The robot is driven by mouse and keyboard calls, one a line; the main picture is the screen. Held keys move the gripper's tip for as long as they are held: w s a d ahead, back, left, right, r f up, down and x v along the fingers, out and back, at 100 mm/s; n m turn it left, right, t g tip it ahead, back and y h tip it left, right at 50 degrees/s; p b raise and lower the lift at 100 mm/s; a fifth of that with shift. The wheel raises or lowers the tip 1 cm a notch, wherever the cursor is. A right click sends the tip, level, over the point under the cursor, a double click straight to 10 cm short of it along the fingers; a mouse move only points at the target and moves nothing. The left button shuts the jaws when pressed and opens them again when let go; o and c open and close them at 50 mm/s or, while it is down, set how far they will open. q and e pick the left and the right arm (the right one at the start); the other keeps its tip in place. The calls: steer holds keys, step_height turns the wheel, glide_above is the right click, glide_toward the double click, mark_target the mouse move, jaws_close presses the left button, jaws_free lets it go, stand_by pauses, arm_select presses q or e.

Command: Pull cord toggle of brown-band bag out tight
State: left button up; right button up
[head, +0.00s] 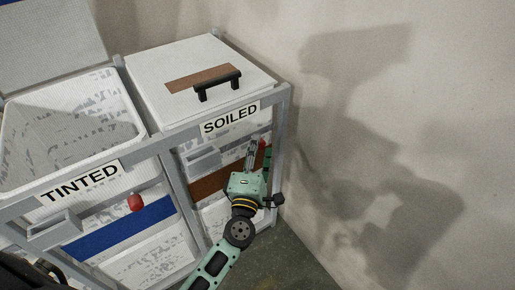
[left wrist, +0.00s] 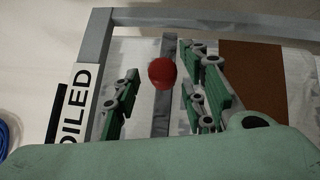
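The brown-band bag is the white bag under the SOILED lid, with a brown band (head: 208,186) across its front; the band also shows in the left wrist view (left wrist: 262,57). Its red cord toggle (left wrist: 162,73) lies between the fingers of my left gripper (left wrist: 158,98), with gaps visible on both sides. In the head view, a small part of the red toggle (head: 262,144) shows beside the left gripper (head: 257,154), at the right end of the bag's front. The left gripper is open. The cord itself cannot be made out. My right gripper is not in view.
The grey frame's right post (head: 280,150) stands close to the left gripper. The SOILED lid (head: 200,80) is shut. The TINTED bin (head: 70,125) is open, with a blue-band bag and another red toggle (head: 135,202). A bare wall (head: 400,130) is at the right.

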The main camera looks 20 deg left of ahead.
arm_select(q)
steer(key=shift+w, duration=0.25)
steer(key=shift+r, duration=0.1)
jaws_close()
stand_by(0.3)
